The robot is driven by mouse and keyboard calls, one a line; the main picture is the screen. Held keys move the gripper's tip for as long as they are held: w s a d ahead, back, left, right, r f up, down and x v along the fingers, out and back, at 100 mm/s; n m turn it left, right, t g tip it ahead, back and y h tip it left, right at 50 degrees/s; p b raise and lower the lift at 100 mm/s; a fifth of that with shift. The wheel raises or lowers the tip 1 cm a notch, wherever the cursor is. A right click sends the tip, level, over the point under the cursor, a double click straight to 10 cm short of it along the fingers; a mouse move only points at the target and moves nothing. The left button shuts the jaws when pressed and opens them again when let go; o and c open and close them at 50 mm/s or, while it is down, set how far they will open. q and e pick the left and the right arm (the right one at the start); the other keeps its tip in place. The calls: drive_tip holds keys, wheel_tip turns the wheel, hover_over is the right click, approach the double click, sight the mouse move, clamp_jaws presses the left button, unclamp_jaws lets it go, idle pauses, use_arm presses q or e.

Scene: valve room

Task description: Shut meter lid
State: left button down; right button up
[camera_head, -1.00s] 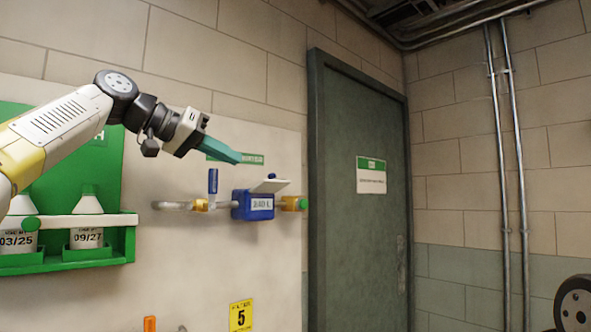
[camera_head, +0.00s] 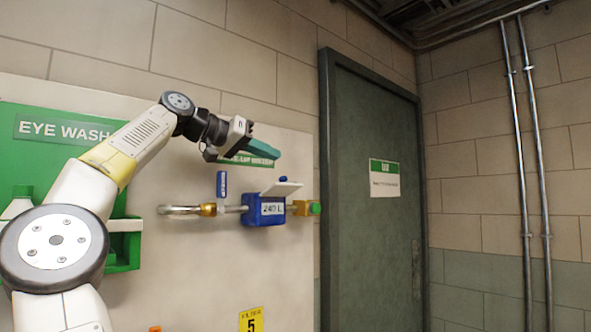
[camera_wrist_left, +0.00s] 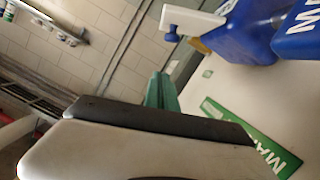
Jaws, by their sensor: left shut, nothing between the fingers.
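The blue meter (camera_head: 264,210) sits on a horizontal pipe on the wall panel, with a display on its front. Its white lid (camera_head: 281,188) stands open, tilted up above the body. In the left wrist view the blue meter (camera_wrist_left: 238,42) and white lid (camera_wrist_left: 192,20) show at the top right. My left gripper (camera_head: 268,152), with teal fingers, is shut and empty, above the lid and apart from it. Its teal finger also shows in the left wrist view (camera_wrist_left: 162,92). A dark and pale part of my own arm covers much of that view. My right gripper does not show.
A blue-handled valve (camera_head: 222,184) stands on the pipe left of the meter. A green eye wash station (camera_head: 125,245) is at the left. A dark green door (camera_head: 375,250) stands to the right.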

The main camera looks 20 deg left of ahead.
sight(280, 186)
use_arm(q)
drive_tip(key=shift+w+d+f, duration=0.25)
drive_tip(key=shift+w+f, duration=0.05)
drive_tip(key=shift+w, duration=0.05)
drive_tip(key=shift+s+d+f, duration=0.1)
drive_tip(key=shift+s+f, duration=0.15)
drive_tip(key=shift+f, duration=0.4)
drive_tip(key=shift+s+d+f, duration=0.1)
drive_tip(key=shift+d+f, duration=0.1)
drive_tip(key=shift+f, duration=0.3)
drive_tip(key=shift+s+d+f, duration=0.1)
drive_tip(key=shift+d+f, duration=0.1)
drive_tip(key=shift+f, duration=0.3)
